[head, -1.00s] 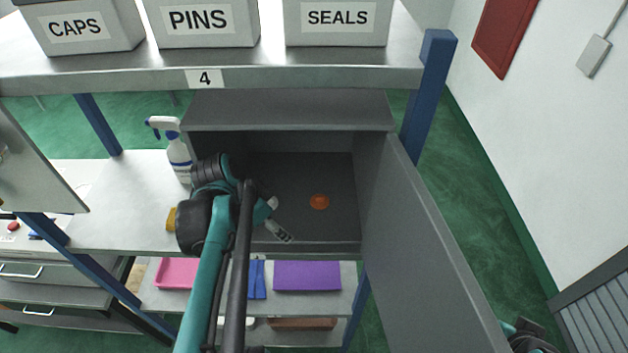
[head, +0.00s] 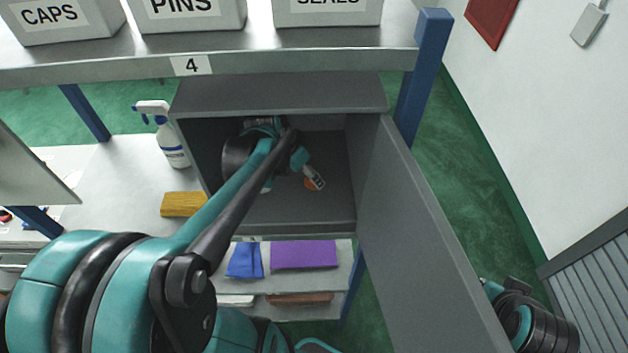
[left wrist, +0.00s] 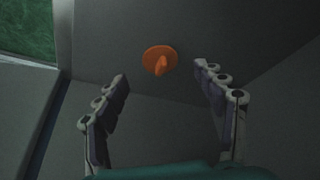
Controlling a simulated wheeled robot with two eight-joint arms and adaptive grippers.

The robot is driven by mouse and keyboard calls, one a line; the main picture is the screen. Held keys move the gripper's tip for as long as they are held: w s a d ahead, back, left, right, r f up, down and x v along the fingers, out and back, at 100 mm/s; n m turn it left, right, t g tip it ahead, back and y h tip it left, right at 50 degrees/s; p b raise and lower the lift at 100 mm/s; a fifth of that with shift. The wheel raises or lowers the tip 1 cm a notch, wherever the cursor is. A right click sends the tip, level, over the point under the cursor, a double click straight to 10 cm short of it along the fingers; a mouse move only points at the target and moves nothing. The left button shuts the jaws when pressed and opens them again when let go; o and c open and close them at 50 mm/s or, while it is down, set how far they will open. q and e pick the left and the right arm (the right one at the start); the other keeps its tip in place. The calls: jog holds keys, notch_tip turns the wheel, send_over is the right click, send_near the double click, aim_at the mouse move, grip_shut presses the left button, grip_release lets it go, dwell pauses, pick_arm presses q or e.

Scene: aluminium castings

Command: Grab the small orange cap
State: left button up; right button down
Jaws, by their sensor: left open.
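The small orange cap (left wrist: 160,61) lies on the floor of the open grey cabinet, with a raised fin showing in the left wrist view. In the head view the cap (head: 309,185) is partly hidden behind a finger of my left gripper. My left gripper (left wrist: 163,73) is open and empty inside the cabinet. Its two fingers stand apart on either side of the cap's line, with the cap just beyond their tips. In the head view the left gripper (head: 292,183) is partly hidden by my arm. My right gripper is not clearly in view; part of my right arm shows at the lower right.
The grey cabinet (head: 280,92) stands under a shelf, its door (head: 420,240) swung open to the right. A spray bottle (head: 170,142) and a yellow sponge (head: 184,204) stand left of it. Purple (head: 304,255) and blue (head: 245,260) cloths lie below. Bins line the shelf above.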

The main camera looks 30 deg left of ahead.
aim_at(311, 183)
pick_arm(q)
jog(key=x, duration=0.4)
jog(key=shift+w+f, duration=0.25)
jog(key=shift+f, duration=0.15)
jog(key=shift+s+r, duration=0.1)
jog(key=shift+s, duration=0.05)
jog(key=c, duration=0.8)
jog(key=shift+r, duration=0.1)
jog(key=shift+c, duration=0.2)
